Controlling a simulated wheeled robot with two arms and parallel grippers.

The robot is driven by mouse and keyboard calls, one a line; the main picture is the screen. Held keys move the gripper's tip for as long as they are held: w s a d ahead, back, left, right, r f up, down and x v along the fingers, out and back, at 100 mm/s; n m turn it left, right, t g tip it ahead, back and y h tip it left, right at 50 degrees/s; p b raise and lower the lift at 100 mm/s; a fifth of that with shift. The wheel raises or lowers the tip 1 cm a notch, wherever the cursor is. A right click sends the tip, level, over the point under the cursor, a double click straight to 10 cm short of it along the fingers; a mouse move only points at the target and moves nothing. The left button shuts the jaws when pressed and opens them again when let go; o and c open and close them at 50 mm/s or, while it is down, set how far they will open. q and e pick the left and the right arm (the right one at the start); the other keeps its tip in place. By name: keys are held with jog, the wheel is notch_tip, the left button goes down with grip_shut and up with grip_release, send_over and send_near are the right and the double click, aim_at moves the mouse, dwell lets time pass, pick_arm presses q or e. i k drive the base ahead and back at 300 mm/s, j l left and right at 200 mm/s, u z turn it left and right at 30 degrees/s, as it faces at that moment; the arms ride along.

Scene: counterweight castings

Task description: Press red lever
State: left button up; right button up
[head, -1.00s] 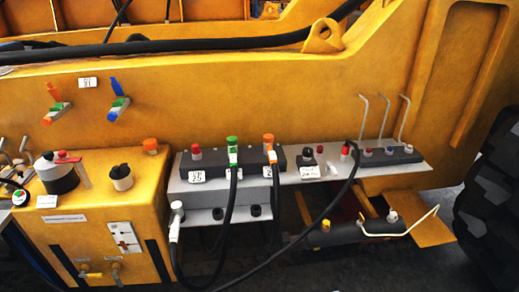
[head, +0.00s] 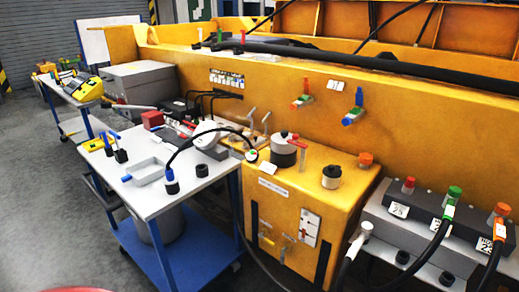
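A red lever (head: 297,143) sits on top of a round dark and light grey switch housing (head: 283,156). The housing stands on the left part of the top of a yellow cabinet (head: 322,184), near the middle of the head view. The lever points to the right and its end bends down over the housing's right side. Another lever, orange-red with a green base (head: 303,98), is mounted on the yellow wall above, beside a blue one (head: 354,110). Neither of my grippers shows in the head view.
A white-topped blue cart (head: 195,190) with small parts and a cable stands left of the cabinet. A grey connector box (head: 425,222) with black hoses is at the right. Grey floor (head: 45,190) is open at the left.

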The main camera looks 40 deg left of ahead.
aim_at(181, 135)
jog(key=k+j+u, duration=0.25)
jog(key=u, duration=0.2)
jog(key=k+j+u, duration=0.15)
jog(key=j+u, duration=0.3)
jog(key=k+j+u, duration=0.15)
jog(key=j+u, duration=0.25)
jog(key=l, duration=0.1)
